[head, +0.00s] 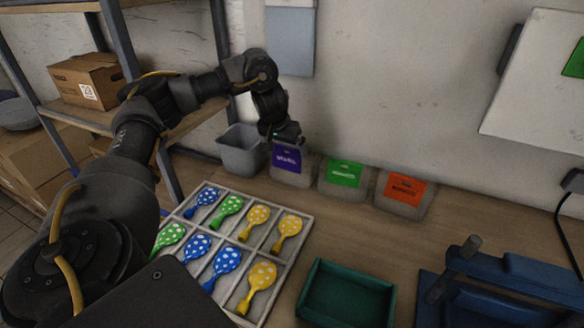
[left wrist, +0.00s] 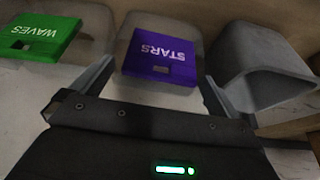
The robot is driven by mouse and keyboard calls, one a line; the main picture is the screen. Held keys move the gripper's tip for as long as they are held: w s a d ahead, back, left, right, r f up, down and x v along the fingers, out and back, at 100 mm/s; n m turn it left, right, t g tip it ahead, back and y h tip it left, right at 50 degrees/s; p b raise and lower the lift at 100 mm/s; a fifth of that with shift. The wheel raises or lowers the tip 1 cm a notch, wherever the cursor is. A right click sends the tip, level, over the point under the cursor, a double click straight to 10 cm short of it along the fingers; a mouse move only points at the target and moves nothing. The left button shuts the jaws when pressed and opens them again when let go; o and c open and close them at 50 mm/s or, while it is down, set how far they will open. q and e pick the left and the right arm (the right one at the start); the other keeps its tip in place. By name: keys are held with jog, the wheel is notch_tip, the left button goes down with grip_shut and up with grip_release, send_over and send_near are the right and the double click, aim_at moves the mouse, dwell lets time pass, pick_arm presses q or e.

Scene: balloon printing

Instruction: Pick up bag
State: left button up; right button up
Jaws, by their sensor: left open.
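A clear bag with a purple label reading STARS (head: 287,160) stands against the wall at the back of the table. It also shows in the left wrist view (left wrist: 160,52). To its right stand a bag with a green label (head: 343,174), reading WAVES in the left wrist view (left wrist: 40,37), and a bag with an orange label (head: 404,189). My left gripper (head: 288,138) is open at the top of the purple-labelled bag. In the left wrist view its fingers (left wrist: 157,72) lie on either side of that bag; contact cannot be told. My right gripper is out of view.
A grey bin (head: 241,152) stands just left of the purple-labelled bag. A divided tray (head: 262,195) of dotted balloons lies in front. A green open box (head: 348,293) and a blue device (head: 500,285) are at the front right. Shelving (head: 165,80) stands left.

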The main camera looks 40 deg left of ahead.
aim_at(286, 155)
pick_arm(q)
jog(key=shift+w+f, duration=0.2)
jog(key=shift+f, duration=0.25)
jog(key=b+x, duration=0.2)
jog(key=x, duration=0.2)
jog(key=shift+a+f, duration=0.2)
jog(key=shift+f, duration=0.15)
jog(key=shift+w+f, duration=0.15)
jog(key=shift+f, duration=0.05)
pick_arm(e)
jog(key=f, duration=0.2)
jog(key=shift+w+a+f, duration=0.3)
pick_arm(q)
jog(key=shift+r, duration=0.1)
jog(key=c, duration=0.7)
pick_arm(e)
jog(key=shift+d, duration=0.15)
